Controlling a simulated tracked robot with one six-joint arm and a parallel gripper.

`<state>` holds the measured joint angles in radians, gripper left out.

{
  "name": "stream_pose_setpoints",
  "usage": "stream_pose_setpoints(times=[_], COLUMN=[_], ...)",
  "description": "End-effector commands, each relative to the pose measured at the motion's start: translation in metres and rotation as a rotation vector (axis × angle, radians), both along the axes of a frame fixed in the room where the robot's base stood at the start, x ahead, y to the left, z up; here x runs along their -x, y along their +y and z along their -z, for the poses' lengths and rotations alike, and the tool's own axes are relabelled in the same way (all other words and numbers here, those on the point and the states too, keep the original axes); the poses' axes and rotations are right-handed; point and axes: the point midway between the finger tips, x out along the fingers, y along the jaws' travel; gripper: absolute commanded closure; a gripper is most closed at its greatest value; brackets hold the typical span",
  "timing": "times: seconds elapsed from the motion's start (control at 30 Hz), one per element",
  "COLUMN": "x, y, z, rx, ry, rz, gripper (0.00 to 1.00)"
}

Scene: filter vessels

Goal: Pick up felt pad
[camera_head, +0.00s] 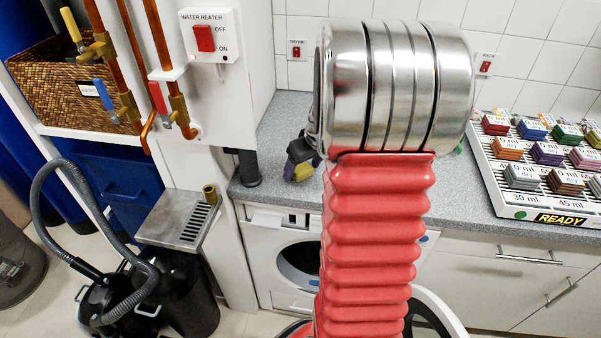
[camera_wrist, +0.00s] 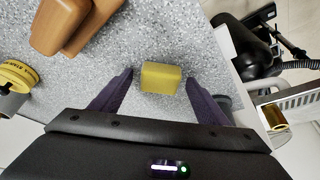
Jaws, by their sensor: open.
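A small yellow block, which looks like the felt pad (camera_wrist: 161,78), lies on the speckled grey worktop (camera_wrist: 150,28) in the wrist view. My gripper (camera_wrist: 159,77) is open, with its two purple fingers on the left and right of the pad. A gap shows on each side, so the fingers do not appear to grip it. In the head view my gripper (camera_head: 299,157) is low over the worktop, partly hidden by my arm, with a bit of yellow (camera_head: 303,172) at it. I cannot tell the fingertips' exact height above the worktop.
A brown wooden object (camera_wrist: 72,22) lies at the upper left of the wrist view, and a yellow roll (camera_wrist: 17,76) at its left edge. The worktop edge runs on the right. In the head view a tray of coloured pads (camera_head: 520,211) stands at right.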

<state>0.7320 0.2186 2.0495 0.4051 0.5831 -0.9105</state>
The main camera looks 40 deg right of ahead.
Motion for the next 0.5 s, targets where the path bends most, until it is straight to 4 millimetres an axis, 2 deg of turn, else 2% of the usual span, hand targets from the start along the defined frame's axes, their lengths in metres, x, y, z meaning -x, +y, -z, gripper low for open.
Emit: stream_pose_setpoints(times=[0.23,0.5], x=[0.0000,0.0000], y=[0.0000,0.0000], z=[-0.0002,-0.0003], rx=[0.000,0.000], ry=[0.000,0.000], rz=[0.000,0.000], gripper=[0.31,0.50])
